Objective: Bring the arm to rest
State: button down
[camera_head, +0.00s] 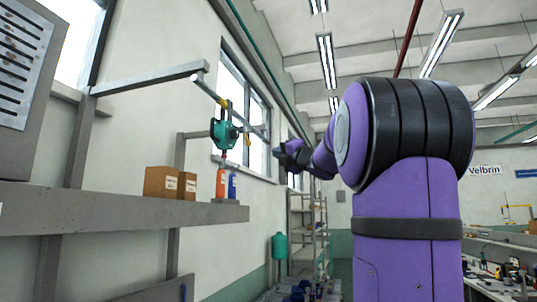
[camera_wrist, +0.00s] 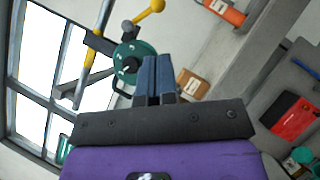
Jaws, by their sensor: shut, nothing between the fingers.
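My gripper (camera_head: 280,153) shows in the head view at the end of my raised purple arm, pointing left toward the wall. In the wrist view its two blue fingers (camera_wrist: 153,76) lie side by side, shut with nothing between them. A green device (camera_head: 224,134) hangs from a rail on the wall bracket, left of my gripper in the head view. In the wrist view the green device (camera_wrist: 130,64) is just left of and behind the fingertips. No contact with it can be made out.
A grey wall shelf (camera_head: 120,218) carries cardboard boxes (camera_head: 162,182) and an orange bottle (camera_head: 221,182). A metal bracket (camera_head: 150,78) juts out above it. A wire rack (camera_head: 306,225) stands farther back, and a cluttered workbench (camera_head: 490,287) is at the right.

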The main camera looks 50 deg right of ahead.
jog(key=shift+s, duration=0.2)
jog(key=s+a+f+m+g+h, duration=0.3)
jog(key=a+f+m+g, duration=0.5)
jog(key=a+f+m, duration=1.05)
jog(key=s+a+f+m+g+y, duration=0.1)
jog(key=s+a+f+g+y, duration=0.1)
jog(key=s+a+f, duration=0.3)
jog(key=s+a+f+m+g+y, duration=0.1)
jog(key=s+a+f, duration=0.4)
jog(key=f, duration=0.5)
jog(key=s+a+f+m+g+y, duration=0.2)
jog(key=s+a+f+g, duration=0.3)
jog(key=a+f, duration=0.2)
jog(key=shift+s+f+g+y, duration=0.15)
jog(key=shift+f+g+y, duration=0.15)
jog(key=shift+f, duration=0.35)
